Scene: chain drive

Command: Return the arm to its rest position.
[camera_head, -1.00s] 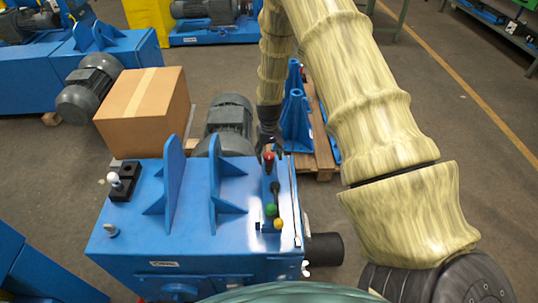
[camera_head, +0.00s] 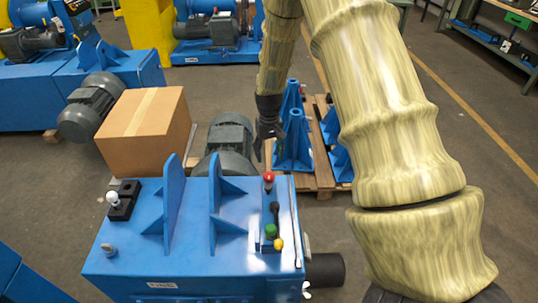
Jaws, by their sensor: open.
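My arm (camera_head: 380,110), in a pale yellow-green cover, comes down from the top and right of the view. My gripper (camera_head: 268,148) is dark, points down and hangs open and empty behind the blue machine (camera_head: 190,262). In the picture it is just above the red-topped lever (camera_head: 268,180), apart from it. The gripper's fingers are small and partly dark against the floor and motor.
A cardboard box (camera_head: 145,128) and a grey motor (camera_head: 229,140) stand behind the machine. Blue brackets (camera_head: 294,140) stand on a wooden pallet (camera_head: 318,172) just right of my gripper. A workbench (camera_head: 500,40) is at the far right. Open floor lies between.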

